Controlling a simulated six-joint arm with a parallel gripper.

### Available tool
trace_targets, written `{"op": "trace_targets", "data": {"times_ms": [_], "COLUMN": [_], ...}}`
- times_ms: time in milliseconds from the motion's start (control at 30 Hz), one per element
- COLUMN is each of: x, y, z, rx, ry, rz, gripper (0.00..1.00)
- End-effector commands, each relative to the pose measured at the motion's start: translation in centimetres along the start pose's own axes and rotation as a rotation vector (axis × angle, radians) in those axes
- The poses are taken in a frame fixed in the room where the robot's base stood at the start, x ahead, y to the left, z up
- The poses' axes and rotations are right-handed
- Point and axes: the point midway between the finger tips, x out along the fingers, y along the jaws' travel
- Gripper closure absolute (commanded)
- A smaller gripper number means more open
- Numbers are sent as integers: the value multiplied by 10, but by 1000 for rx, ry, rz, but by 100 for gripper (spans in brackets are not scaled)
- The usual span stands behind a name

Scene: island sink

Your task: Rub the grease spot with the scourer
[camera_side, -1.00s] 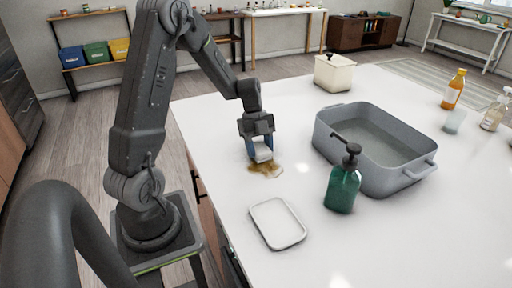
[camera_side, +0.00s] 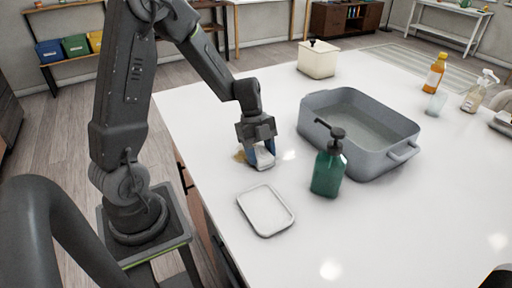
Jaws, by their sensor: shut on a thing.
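My gripper (camera_side: 262,160) points down at the white counter, its two blue-sided fingers shut on a pale, whitish block, the scourer (camera_side: 265,161). The scourer is low, at or very near the counter surface; exact contact is hard to tell. The brownish-yellow grease spot (camera_side: 240,156) shows as a small patch just left of the fingers. Any more of it behind the gripper and scourer is hidden.
A white-rimmed tray (camera_side: 243,205) lies in front of my gripper. A green pump bottle (camera_side: 327,174) and a grey basin (camera_side: 385,161) stand to the right. A cream canister (camera_side: 318,62) is behind. The counter's left edge is close by.

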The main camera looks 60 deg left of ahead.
Motion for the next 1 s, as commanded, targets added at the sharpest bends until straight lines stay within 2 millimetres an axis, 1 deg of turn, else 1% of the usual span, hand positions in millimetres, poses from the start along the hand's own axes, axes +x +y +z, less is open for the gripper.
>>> {"op": "trace_targets", "data": {"times_ms": [133, 233, 267, 333, 1000], "x": [6, 6, 4, -12, -62], "y": [0, 0, 0, -1, 0], "z": [-13, -20, -20, -26, -46], "rx": [2, 2, 1, 3, 0], "ry": [1, 0, 0, -4, -2], "rz": [2, -1, -2, -7, -2], "gripper": [69, 69, 69, 69, 69]}}
